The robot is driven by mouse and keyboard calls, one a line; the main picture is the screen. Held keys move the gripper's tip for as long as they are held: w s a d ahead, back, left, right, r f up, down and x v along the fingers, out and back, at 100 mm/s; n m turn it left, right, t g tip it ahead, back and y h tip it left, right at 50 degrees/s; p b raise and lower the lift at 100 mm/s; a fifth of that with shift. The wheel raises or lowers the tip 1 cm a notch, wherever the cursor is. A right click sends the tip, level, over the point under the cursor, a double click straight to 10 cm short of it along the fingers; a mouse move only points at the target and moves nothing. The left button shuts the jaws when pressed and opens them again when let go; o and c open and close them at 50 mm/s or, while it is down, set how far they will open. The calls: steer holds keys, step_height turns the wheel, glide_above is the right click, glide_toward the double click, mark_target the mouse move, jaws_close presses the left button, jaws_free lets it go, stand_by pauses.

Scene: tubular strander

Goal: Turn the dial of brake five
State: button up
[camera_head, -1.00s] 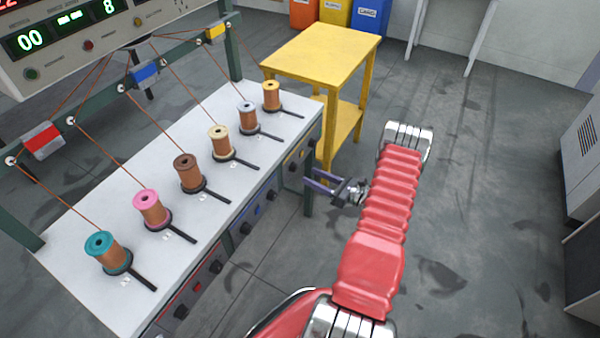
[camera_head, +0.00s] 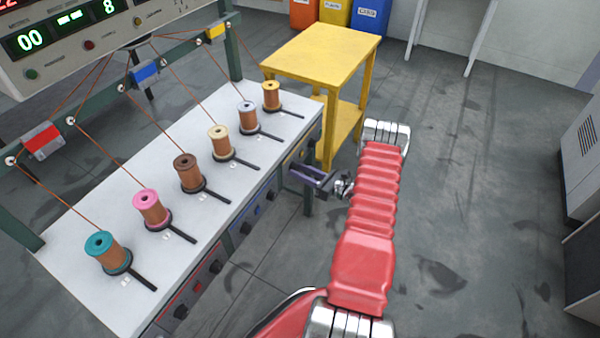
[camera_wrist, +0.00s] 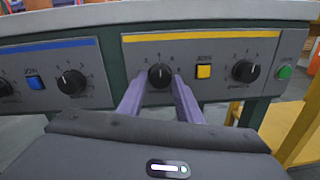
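A black dial (camera_wrist: 160,75) with a white mark sits on the grey panel with a yellow stripe, left of a yellow button; I take it as the dial of brake five, though its label is not readable. My gripper (camera_wrist: 159,87) is open, its two purple fingers pointing at this dial, one tip on each side of it in the picture. I cannot tell whether the tips touch it. In the head view my gripper (camera_head: 296,171) is at the table's right front edge, by the yellow-striped panel, and the dial is hidden.
A second dial (camera_wrist: 245,71) and a green button (camera_wrist: 284,72) are to the right. A blue-striped panel (camera_wrist: 50,45) with dials is to the left. The white table (camera_head: 190,215) carries several spools. A yellow stand (camera_head: 325,45) is close behind my gripper.

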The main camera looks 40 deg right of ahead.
steer(key=c, duration=0.6)
steer(key=shift+a, duration=0.35)
steer(key=shift+c, duration=0.2)
steer(key=shift+d, duration=0.25)
steer(key=shift+n, duration=0.4)
steer(key=n, duration=0.7)
steer(key=shift+f+n+y, duration=0.1)
steer(key=shift+n+y, duration=0.3)
steer(key=shift+n, duration=3.8)
